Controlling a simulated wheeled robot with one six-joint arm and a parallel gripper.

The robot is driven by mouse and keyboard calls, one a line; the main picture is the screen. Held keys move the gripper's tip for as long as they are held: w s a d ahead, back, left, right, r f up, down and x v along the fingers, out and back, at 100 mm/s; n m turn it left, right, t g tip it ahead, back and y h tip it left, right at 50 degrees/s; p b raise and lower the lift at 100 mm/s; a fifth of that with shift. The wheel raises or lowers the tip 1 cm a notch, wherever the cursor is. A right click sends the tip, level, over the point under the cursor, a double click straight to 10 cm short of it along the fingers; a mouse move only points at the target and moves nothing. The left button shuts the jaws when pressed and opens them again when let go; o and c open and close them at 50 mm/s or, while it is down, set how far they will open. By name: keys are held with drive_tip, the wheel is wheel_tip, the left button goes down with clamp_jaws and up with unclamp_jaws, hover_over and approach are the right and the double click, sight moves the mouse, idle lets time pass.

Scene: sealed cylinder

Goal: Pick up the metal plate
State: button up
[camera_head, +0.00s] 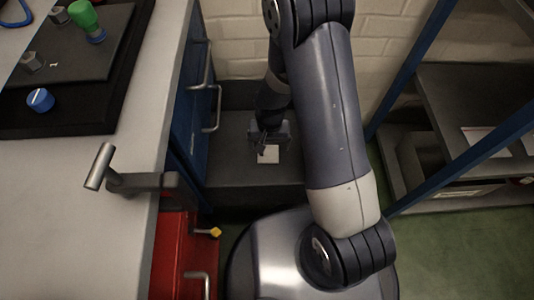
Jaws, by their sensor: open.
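A small pale square piece (269,154), which looks like the metal plate, lies on a dark grey surface (235,150) low between the blue cabinet and the wall. My gripper (266,147) is at the far end of my arm, pointing down right at the piece, and hides its upper edge. The gripper is open. I cannot tell whether its fingers touch the piece or are apart from it.
At left is a workbench (60,195) with a vise (130,182) and a black tray (62,122). Blue drawers (200,120) with handles and a red cabinet (175,250) stand below. A blue-framed shelf (470,95) stands at right.

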sight(268, 154)
wheel_tip(268, 154, down, 4)
drive_tip(key=shift+w+a+f+b, duration=0.1)
drive_tip(key=shift+a+f+b, duration=0.05)
drive_tip(key=shift+b, duration=0.5)
drive_tip(key=c, duration=1.1)
